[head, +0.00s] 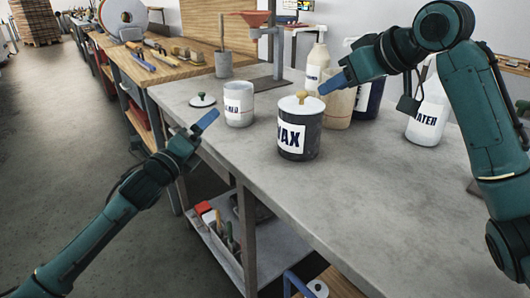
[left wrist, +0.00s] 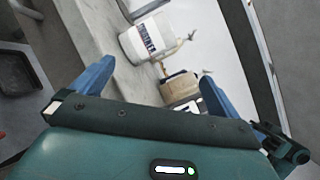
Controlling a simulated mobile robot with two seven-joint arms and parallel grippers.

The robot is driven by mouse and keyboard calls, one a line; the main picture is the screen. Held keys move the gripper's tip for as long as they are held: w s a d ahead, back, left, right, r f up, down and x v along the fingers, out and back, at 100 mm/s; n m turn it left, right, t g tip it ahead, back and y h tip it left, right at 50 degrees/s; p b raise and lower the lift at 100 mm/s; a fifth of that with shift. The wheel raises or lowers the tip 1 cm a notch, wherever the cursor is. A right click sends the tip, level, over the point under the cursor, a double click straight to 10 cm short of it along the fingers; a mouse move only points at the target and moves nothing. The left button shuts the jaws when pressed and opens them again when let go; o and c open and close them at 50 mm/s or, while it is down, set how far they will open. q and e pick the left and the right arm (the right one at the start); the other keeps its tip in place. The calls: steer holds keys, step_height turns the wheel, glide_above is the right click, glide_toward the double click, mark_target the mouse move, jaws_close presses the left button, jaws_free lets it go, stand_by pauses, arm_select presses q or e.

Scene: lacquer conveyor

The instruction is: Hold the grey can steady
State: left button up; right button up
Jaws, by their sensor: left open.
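The grey can (head: 313,136) is dark, with a "WAX" label and a white lid (head: 290,105) with a wooden knob (head: 301,96). It stands upright on the grey bench. My right gripper (head: 328,87) is beside and a little above the lid in the picture, to the right of the knob; its fingers overlap, so its opening is unclear. My left gripper (head: 207,121) is off the bench's left edge, left of the can. In the left wrist view its two blue fingers (left wrist: 155,88) are wide apart with nothing gripped between them.
A white labelled jar (head: 239,106) stands left of the can, with a small lid (head: 203,100) near the edge. A cream bottle (head: 317,65), a tan container (head: 338,104) and a "WATER" bottle (head: 427,115) stand behind and right. The bench front (head: 370,190) is clear.

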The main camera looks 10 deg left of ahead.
arm_select(q)
step_height(320, 180, up, 4)
steer(key=w+m, duration=0.1)
steer(key=w, duration=0.1)
steer(key=m+g+h, duration=0.3)
steer(key=m, duration=0.8)
glide_toward(299, 128)
steer(key=shift+w+a+f, duration=0.35)
steer(key=shift+w+f, duration=0.1)
steer(key=shift+f, duration=0.1)
steer(key=shift+w+a+f, duration=0.3)
steer(key=shift+w+f, duration=0.15)
steer(key=shift+f, duration=0.1)
steer(key=shift+m, duration=0.3)
steer(key=x, duration=1.3)
steer(key=shift+a, duration=0.1)
steer(key=shift+c, duration=0.2)
